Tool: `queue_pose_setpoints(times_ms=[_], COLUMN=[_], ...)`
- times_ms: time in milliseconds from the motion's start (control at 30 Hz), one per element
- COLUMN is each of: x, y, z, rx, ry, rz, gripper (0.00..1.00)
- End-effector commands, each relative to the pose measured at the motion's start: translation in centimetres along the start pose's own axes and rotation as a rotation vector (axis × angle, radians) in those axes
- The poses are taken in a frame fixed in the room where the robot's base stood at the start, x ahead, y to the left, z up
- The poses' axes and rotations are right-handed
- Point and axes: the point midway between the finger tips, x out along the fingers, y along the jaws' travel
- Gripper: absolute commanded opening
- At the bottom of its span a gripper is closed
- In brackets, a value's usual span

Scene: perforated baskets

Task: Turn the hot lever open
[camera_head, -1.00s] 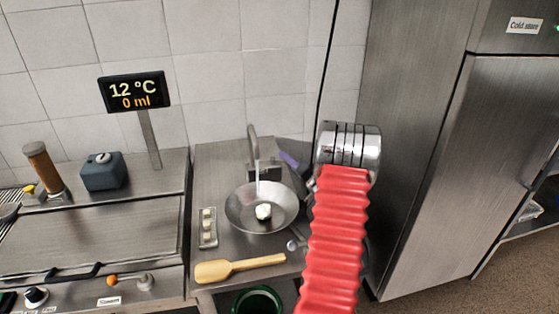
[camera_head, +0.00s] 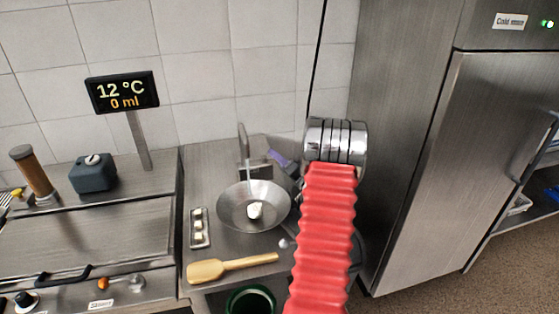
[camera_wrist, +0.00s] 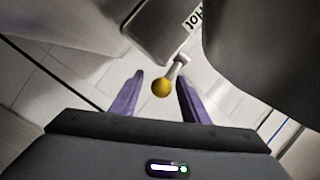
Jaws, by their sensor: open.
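In the wrist view, a short lever with a yellow ball knob (camera_wrist: 161,88) sticks out from a grey metal block (camera_wrist: 155,30) labelled "HOT". My gripper (camera_wrist: 160,79) is open, its purple fingers on either side of the knob in the picture; I cannot tell whether they touch it. In the head view, a purple finger of my gripper (camera_head: 280,158) shows beside the tap (camera_head: 242,148); my red arm hides much of that area, and the hot lever cannot be made out. A display (camera_head: 122,92) reads 12 °C and 0 ml.
Below the tap is a metal bowl (camera_head: 230,207) with a white object in it. A small tray (camera_head: 199,240) and a wooden spatula (camera_head: 215,270) lie nearby. A steel refrigerator (camera_head: 420,150) stands close on the right, a griddle (camera_head: 90,245) on the left.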

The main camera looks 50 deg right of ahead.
Motion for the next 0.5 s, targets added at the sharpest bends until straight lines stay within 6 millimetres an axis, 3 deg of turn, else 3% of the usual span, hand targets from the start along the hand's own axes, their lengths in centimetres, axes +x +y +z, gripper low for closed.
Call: queue_pose_setpoints(times_ms=[233, 500], x=[-1.7, -6.1], y=[0.0, 0.1], z=[-0.1, -0.1], rx=[0.0, 0.001], ry=[0.002, 0.003], rz=[0.001, 0.002], gripper=[0.42, 0.42])
